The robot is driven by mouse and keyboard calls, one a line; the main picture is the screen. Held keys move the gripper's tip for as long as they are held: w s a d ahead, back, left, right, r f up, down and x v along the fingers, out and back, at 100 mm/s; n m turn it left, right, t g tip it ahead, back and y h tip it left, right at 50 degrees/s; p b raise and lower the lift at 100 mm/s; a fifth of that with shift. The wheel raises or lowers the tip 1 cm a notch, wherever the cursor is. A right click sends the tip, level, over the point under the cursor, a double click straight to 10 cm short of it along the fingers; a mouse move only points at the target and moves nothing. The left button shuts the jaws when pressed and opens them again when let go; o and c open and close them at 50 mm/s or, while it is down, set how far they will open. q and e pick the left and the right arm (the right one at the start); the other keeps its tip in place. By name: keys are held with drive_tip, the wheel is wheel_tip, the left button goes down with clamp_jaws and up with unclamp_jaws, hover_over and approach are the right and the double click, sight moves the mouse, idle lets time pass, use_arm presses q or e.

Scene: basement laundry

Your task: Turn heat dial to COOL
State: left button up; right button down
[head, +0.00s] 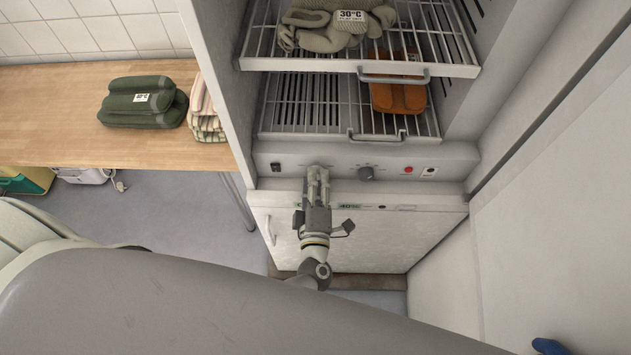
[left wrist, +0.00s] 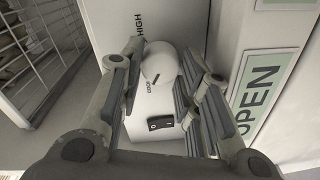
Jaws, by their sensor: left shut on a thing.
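The heat dial (left wrist: 160,66) is a pale round knob on the cabinet's control strip in the left wrist view. The words HIGH and COOL are printed beside it, and a short dark mark shows on its lower part, near COOL. My left gripper (left wrist: 163,80) has a finger on each side of the dial and is shut on it. In the head view my left gripper (head: 317,172) is against the left part of the control strip (head: 440,158) and hides the dial. My right gripper is not in view.
A black rocker switch (left wrist: 160,123) sits close to the dial. A dark knob (head: 366,173) and a red button (head: 408,170) are further right. Wire shelves (head: 290,52) with laundry are above. A wooden counter (head: 50,125) is at left, a pale wall (head: 560,200) at right.

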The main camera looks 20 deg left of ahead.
use_arm(q)
drive_tip(key=o, duration=1)
drive_tip(key=shift+s, duration=0.1)
drive_tip(key=shift+f, duration=0.1)
drive_tip(key=shift+s+f, duration=0.1)
drive_tip(key=shift+f, duration=0.05)
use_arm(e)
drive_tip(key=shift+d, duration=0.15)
use_arm(q)
drive_tip(key=shift+s, duration=0.1)
drive_tip(key=v, duration=0.7)
drive_tip(key=shift+s+d+r, duration=0.15)
drive_tip(key=shift+s+r, duration=0.1)
drive_tip(key=shift+r, duration=0.1)
